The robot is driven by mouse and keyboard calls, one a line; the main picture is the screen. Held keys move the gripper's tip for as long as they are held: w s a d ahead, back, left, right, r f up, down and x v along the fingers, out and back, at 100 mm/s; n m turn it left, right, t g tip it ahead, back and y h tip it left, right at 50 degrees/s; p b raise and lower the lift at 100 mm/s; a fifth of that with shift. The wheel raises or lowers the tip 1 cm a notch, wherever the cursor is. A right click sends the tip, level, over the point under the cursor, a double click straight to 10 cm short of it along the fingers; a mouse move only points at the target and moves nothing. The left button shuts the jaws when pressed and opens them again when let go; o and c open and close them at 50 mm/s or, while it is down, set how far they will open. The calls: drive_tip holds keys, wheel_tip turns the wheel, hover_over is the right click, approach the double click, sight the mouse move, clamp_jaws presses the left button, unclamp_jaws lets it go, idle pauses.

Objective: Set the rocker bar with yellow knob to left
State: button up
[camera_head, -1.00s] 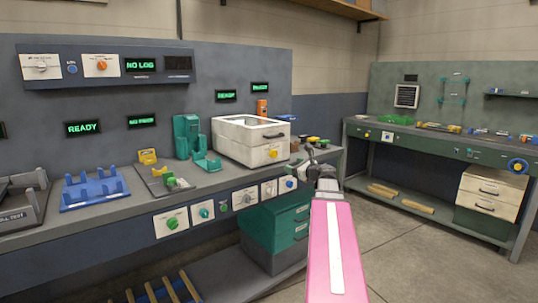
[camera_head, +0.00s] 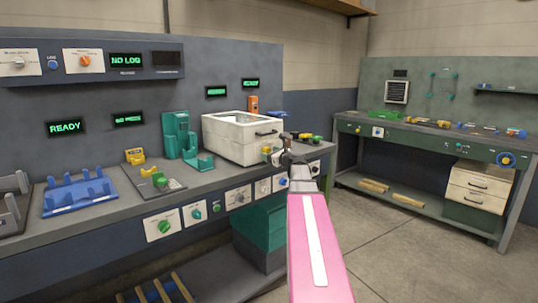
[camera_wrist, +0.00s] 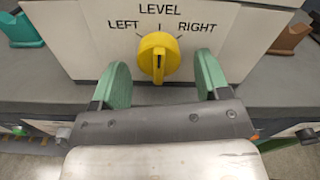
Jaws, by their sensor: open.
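The yellow knob (camera_wrist: 158,57) is on the front of a white box, seen close up in the wrist view. Above it are the words LEVEL, LEFT and RIGHT, with a short mark between LEFT and RIGHT. The knob's dark line runs nearly upright. In the head view the white box (camera_head: 228,142) stands on the bench, and its knob is mostly hidden by my arm. My gripper (camera_wrist: 161,82) is open, one green fingertip on each side of the knob and both apart from it. In the head view my gripper (camera_head: 276,152) is close to the box front.
The grey bench (camera_head: 110,217) also bears a blue rack (camera_head: 78,194), a green holder (camera_head: 176,135) and a plate with a green knob (camera_head: 158,181). More knobs line the bench's front edge. A green bench (camera_head: 440,145) stands at the right, with open floor before it.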

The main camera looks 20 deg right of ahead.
drive_tip(key=shift+w+a, duration=0.2)
drive_tip(key=shift+w, duration=0.3)
drive_tip(key=c, duration=0.9)
drive_tip(key=shift+n, duration=0.4)
drive_tip(key=shift+d+n, duration=0.1)
drive_tip(key=shift+n, duration=2)
drive_tip(key=shift+r+n, duration=0.1)
drive_tip(key=shift+n, duration=2.4)
